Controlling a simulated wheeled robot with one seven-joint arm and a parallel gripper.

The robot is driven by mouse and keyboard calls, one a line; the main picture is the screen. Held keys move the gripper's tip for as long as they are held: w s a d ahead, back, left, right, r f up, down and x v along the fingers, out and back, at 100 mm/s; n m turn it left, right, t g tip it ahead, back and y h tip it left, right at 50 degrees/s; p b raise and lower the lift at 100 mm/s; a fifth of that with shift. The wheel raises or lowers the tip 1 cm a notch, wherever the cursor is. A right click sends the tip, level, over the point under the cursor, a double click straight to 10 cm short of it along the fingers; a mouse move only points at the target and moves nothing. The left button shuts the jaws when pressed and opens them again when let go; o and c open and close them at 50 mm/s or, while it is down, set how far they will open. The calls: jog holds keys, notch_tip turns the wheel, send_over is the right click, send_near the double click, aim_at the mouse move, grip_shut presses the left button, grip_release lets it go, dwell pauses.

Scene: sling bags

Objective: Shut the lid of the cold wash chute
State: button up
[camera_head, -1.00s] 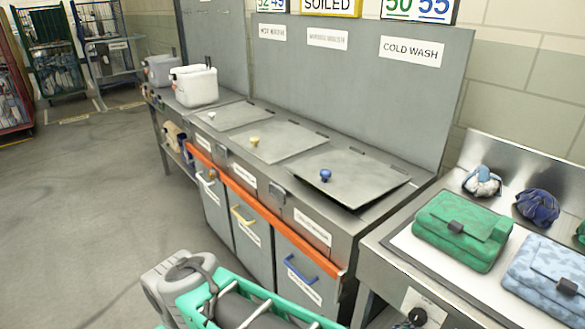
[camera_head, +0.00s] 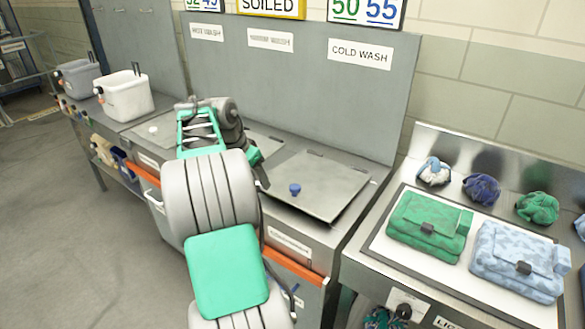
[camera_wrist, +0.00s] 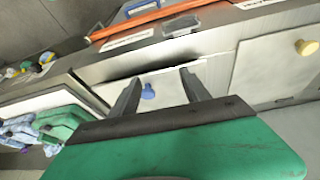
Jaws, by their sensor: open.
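The cold wash chute lid (camera_head: 325,183) is a flat grey metal plate with a blue knob (camera_head: 295,189), under the COLD WASH sign (camera_head: 360,54). Its front edge stands a little above the counter, with a dark gap beneath. My gripper (camera_head: 262,177) is to the left of the knob in the head view, partly hidden behind my arm. In the wrist view, my gripper (camera_wrist: 160,82) is open and empty, its two dark fingers pointing toward the lid. The blue knob (camera_wrist: 148,91) appears between the fingers, with no contact visible.
A table (camera_head: 362,250) on the right holds a green bag (camera_head: 430,226) and a blue bag (camera_head: 520,258). A yellow knob (camera_wrist: 306,47) marks the neighbouring lid. An upright grey panel (camera_head: 300,90) backs the counter.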

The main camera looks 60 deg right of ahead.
aim_at(295, 186)
jog(key=s+d+m, duration=0.4)
jog(key=s+d, duration=0.2)
jog(key=d, duration=0.1)
jog(key=shift+g, duration=0.4)
jog(key=x, duration=0.7)
jog(key=shift+s, duration=0.1)
jog(key=shift+c, duration=0.4)
grip_shut()
